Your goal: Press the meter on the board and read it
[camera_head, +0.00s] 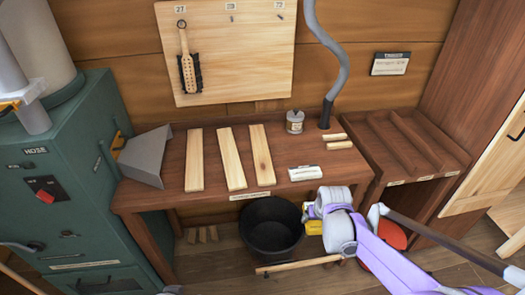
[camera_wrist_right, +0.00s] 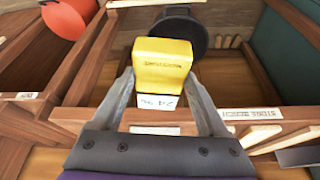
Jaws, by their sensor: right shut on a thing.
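My right gripper (camera_wrist_right: 160,85) is shut on a yellow meter (camera_wrist_right: 162,65), with a grey finger on each side of it. Small lettering and a white panel (camera_wrist_right: 157,101) with dark characters show at the meter; they look like "24 %", but I cannot read them surely. In the head view the yellow meter (camera_head: 313,227) shows beside my right gripper (camera_head: 318,212), in front of the bench edge. Three pale boards (camera_head: 194,160), (camera_head: 232,158), (camera_head: 262,155) lie on the bench to the left, apart from the meter. My left gripper is not in view.
The wooden bench (camera_head: 290,185) also holds a jar (camera_head: 295,122), a white card (camera_head: 305,172) and two small blocks (camera_head: 338,141). A green cabinet (camera_head: 60,190) is at left, a slotted rack (camera_head: 405,150) at right. An orange-red round thing (camera_head: 392,236) is near my arm.

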